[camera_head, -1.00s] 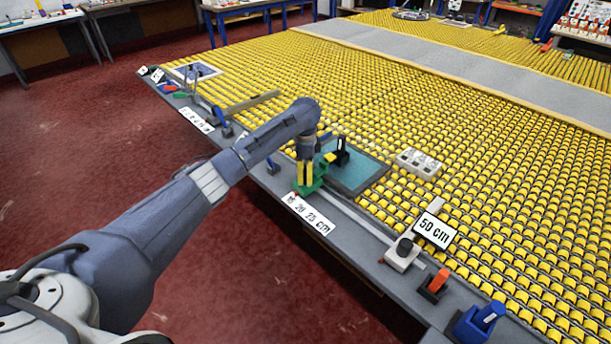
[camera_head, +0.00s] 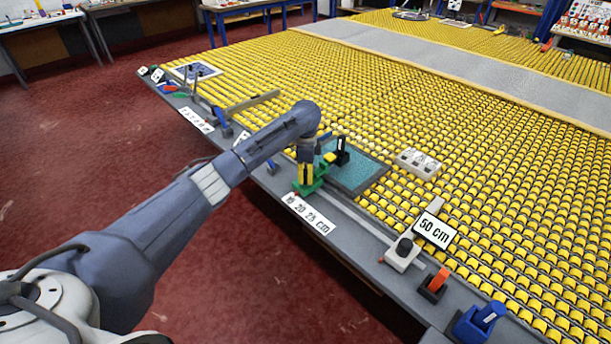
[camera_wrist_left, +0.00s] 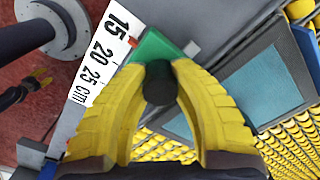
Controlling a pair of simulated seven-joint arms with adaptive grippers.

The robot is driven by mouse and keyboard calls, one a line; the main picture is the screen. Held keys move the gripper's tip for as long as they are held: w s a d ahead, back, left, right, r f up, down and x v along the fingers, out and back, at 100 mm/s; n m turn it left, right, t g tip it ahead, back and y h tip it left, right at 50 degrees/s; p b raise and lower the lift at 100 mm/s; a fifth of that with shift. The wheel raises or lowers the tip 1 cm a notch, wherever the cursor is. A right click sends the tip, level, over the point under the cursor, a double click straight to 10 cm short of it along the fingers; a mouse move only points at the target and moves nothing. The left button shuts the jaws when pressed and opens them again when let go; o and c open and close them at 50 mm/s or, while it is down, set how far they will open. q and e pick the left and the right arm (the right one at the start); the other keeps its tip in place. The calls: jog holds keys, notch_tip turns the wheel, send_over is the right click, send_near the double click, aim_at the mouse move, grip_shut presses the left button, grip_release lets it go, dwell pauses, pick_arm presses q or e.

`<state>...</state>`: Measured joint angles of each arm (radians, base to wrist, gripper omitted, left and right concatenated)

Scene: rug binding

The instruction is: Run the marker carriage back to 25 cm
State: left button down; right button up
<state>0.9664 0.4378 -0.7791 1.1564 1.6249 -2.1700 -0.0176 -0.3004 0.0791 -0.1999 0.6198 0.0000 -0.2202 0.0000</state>
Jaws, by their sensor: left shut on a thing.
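The green marker carriage (camera_head: 311,184) sits on the rail along the near edge of the roller table. Its dark round knob (camera_wrist_left: 159,84) is between the yellow fingers of my left gripper (camera_head: 305,173), which is shut on it. The white scale label (camera_head: 309,214) reads 15, 20, 25 cm. In the left wrist view, the carriage's green body (camera_wrist_left: 155,46) is beside the 15 end of the label (camera_wrist_left: 98,58). The fingers and knob hide the rest of the carriage.
A teal pad in a dark frame (camera_head: 365,171) lies beside the carriage on the yellow rollers (camera_head: 500,160).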

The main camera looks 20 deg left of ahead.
dwell(0.3)
pick_arm(q)
jog(key=s+d, duration=0.1)
jog(key=d, duration=0.2)
jog(key=s+d, duration=0.1)
jog(key=d, duration=0.2)
jog(key=s+d, duration=0.2)
jog(key=d, duration=0.1)
jog(key=shift+s+f, duration=0.1)
jog(key=shift+s+d, duration=0.1)
jog(key=shift+d, duration=0.05)
jog(key=shift+f, duration=0.1)
jog(key=c, duration=1.5)
grip_release()
jog(key=shift+s, duration=0.1)
jog(key=shift+c, duration=0.2)
jog(key=shift+o, duration=1.3)
jog(key=shift+r, duration=0.25)
